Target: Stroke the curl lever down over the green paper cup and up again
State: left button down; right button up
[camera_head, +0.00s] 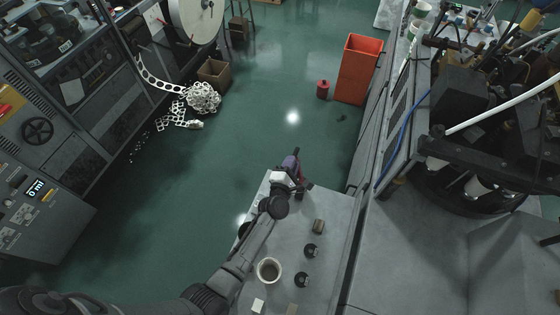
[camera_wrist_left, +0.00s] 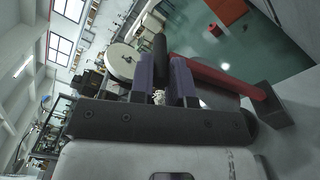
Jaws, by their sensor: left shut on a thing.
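My left gripper (camera_head: 291,166) is over the far end of the grey bench. In the left wrist view its two purple fingers (camera_wrist_left: 163,78) are shut on the black grip of the curl lever (camera_wrist_left: 160,48). The lever's red arm (camera_wrist_left: 222,78) runs to the right and down behind the fingers to a dark block. In the head view the black grip (camera_head: 267,150) sticks out past the fingers, and most of the lever is hidden by the gripper. I cannot make out the green paper cup at the lever. My right gripper is in neither view.
On the grey bench (camera_head: 335,225) stand an open cup-like container (camera_head: 269,270), a small brown cylinder (camera_head: 318,226) and two dark round pieces (camera_head: 310,250). Dark machinery flanks the green floor on both sides. A tall red bin (camera_head: 358,70) stands beyond the bench.

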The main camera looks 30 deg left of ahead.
pick_arm(q)
jog(key=shift+w+d+r, duration=0.1)
jog(key=shift+d+r, duration=0.05)
jog(key=shift+d, duration=0.45)
jog(key=c, duration=1.1)
grip_release()
jog(key=shift+s, duration=0.3)
jog(key=s+d+p, duration=0.2)
jog(key=s+p, duration=0.1)
jog(key=s, duration=1)
jog(key=shift+d, duration=0.1)
